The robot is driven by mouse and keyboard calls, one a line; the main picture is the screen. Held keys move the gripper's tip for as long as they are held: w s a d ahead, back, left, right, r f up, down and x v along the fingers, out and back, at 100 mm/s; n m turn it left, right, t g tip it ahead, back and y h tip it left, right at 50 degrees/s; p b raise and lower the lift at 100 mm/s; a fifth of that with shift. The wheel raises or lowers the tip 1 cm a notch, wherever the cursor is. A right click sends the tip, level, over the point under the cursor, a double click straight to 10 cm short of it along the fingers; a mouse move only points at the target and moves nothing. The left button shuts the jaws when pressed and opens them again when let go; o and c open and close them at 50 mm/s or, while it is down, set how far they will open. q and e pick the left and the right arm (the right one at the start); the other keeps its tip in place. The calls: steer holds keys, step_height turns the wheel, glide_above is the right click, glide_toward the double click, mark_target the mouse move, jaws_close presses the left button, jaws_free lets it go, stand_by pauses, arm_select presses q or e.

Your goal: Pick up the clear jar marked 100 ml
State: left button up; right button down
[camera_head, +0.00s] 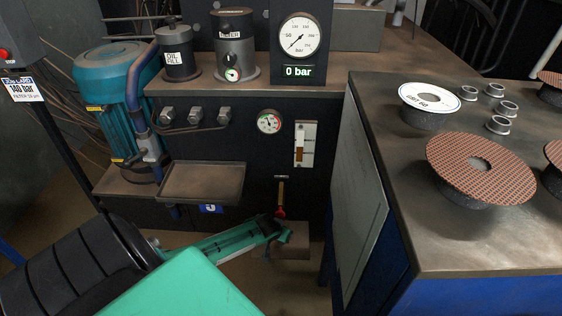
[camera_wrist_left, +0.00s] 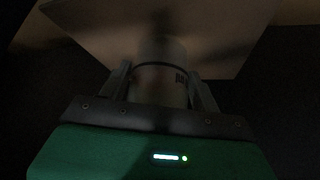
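In the left wrist view a pale, see-through jar (camera_wrist_left: 161,82) with a dark band and a small dark marking stands between my left fingers (camera_wrist_left: 162,84). The marking is too dim to read. The fingers lie close on both sides of the jar; the dark picture does not show whether they touch it. The jar cannot be made out in the head view. My right gripper is not in view.
A pale flat surface (camera_wrist_left: 215,35) lies behind the jar. Above my gripper a red-tipped lever (camera_head: 281,203) hangs on the machine front. A metal tray (camera_head: 203,183) juts out to the left. The workbench (camera_head: 400,190) with flap discs (camera_head: 497,168) stands to the right.

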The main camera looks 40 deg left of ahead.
arm_select(q)
steer(key=c, duration=0.7)
steer(key=shift+r+p, duration=0.25)
steer(key=shift+p, duration=0.05)
